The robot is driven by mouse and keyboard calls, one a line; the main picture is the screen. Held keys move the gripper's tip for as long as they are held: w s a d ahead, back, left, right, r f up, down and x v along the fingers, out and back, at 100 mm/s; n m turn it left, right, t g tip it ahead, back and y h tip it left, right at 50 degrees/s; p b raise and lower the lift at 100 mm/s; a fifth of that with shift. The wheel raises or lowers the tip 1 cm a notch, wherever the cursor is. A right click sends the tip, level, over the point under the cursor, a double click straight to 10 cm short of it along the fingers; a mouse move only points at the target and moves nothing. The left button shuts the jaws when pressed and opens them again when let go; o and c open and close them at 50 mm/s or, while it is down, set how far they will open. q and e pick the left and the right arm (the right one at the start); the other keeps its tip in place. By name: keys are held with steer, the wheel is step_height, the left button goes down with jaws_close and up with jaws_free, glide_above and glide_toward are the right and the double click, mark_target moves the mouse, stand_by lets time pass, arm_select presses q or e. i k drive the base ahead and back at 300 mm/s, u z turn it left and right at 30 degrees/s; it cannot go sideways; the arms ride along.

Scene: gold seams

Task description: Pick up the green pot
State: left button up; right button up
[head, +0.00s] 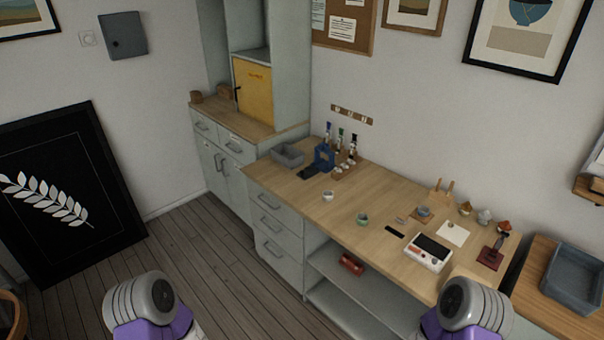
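A small green pot (362,219) stands on the wooden worktop (300,195) of the long workbench, near the middle of its front part. It looks upright and nothing touches it. Rounded grey and purple parts of my two arms show at the bottom edge, at the left and the right. Both grippers are outside the view, so their state is hidden. No gripper is near the pot.
A small white cup (327,196) stands left of the pot, and a small blue-grey bowl (423,211) right of it. A white scale-like device (428,252) is at the right front. A grey tray (288,155) and a bottle rack (345,170) stand farther back. Floor before the drawers is clear.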

mark_target(361, 218)
steer(key=u, duration=0.1)
steer(key=i, duration=1.2)
steer(key=z, duration=0.45)
